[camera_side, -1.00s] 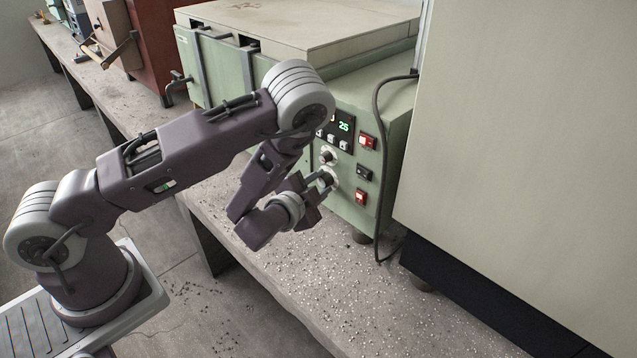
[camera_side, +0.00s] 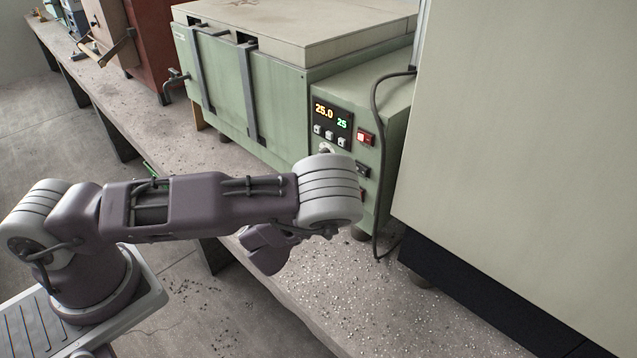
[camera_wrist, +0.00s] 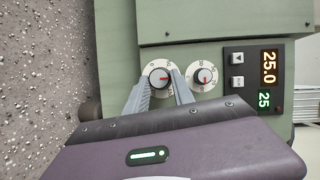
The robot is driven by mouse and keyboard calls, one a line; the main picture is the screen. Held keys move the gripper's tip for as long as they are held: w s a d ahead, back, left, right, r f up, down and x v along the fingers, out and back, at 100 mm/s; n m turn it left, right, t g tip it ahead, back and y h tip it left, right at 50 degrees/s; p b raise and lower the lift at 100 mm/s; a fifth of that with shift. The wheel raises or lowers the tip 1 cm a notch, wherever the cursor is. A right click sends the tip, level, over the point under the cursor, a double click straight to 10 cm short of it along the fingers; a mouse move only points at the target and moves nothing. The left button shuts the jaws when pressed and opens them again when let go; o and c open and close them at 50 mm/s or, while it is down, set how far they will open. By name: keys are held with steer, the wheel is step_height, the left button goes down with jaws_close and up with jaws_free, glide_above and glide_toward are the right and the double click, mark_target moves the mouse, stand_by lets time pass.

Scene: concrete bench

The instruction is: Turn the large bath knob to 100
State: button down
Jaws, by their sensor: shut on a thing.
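In the side view my arm hides the gripper and the large knob.
A smaller knob (camera_wrist: 202,77) is close beside my right finger in the wrist view. The display (camera_side: 331,116) reads 25.0 and 25. Switches (camera_side: 366,138) line the panel's right side. A black cable (camera_side: 377,130) hangs beside a large pale cabinet (camera_side: 520,150). The speckled bench (camera_side: 350,285) is clear in front.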

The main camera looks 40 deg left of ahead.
stand_by(0.3)
steer(key=c, duration=1.1)
jaws_free()
steer(key=v, duration=0.7)
